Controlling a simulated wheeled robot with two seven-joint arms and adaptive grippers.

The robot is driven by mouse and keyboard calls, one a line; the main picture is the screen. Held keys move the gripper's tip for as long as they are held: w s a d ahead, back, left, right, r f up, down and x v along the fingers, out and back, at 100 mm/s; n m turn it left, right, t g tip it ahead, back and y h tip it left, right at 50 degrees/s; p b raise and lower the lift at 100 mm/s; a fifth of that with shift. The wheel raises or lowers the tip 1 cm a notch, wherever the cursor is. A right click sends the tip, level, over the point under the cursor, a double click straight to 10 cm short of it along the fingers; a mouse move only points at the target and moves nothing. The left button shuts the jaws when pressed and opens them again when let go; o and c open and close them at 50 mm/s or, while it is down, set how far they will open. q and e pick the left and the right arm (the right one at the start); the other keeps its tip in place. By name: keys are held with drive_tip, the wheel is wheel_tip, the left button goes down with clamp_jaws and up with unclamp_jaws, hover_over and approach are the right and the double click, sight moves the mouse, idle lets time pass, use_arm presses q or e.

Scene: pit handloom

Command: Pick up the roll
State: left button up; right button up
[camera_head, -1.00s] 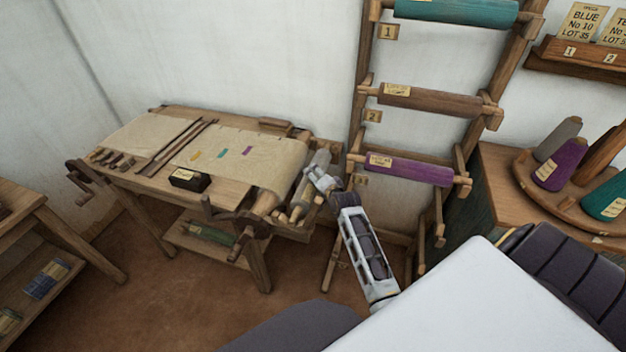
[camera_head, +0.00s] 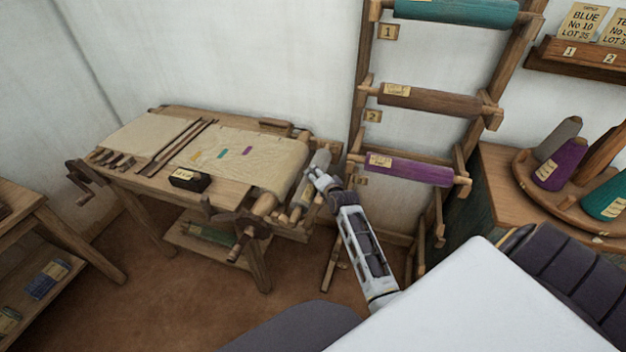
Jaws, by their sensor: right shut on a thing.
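A pale grey roll (camera_head: 318,163) lies slanted at the right end of the wooden loom bench (camera_head: 222,192), beside the cloth-covered beam. My right gripper (camera_head: 316,180) is at the middle of this roll and shut on it, hiding part of it. The roll still lies at the bench's side, and I cannot tell whether it touches its support. My left gripper is not in view.
A wall rack holds a teal roll (camera_head: 455,10), a brown roll (camera_head: 428,101) and a purple roll (camera_head: 410,170), close right of my gripper. A dark box (camera_head: 189,180) sits on the bench. Yarn cones, including a purple one (camera_head: 560,168), stand at right.

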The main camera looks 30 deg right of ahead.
drive_tip(key=c, duration=0.5)
drive_tip(key=shift+r, duration=0.1)
drive_tip(key=shift+c, duration=0.6)
drive_tip(key=shift+r, duration=0.15)
drive_tip(key=shift+w+r, duration=0.1)
drive_tip(key=shift+r, duration=0.5)
wheel_tip(320, 180, up, 3)
drive_tip(key=shift+r, duration=0.15)
wheel_tip(320, 180, up, 4)
drive_tip(key=shift+r+p, duration=0.1)
drive_tip(key=shift+p, duration=0.2)
drive_tip(key=shift+r, duration=0.4)
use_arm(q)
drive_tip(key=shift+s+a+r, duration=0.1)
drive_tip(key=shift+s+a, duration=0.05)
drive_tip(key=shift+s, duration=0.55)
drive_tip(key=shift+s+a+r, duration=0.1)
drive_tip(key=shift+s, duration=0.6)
use_arm(e)
drive_tip(key=shift+r, duration=0.1)
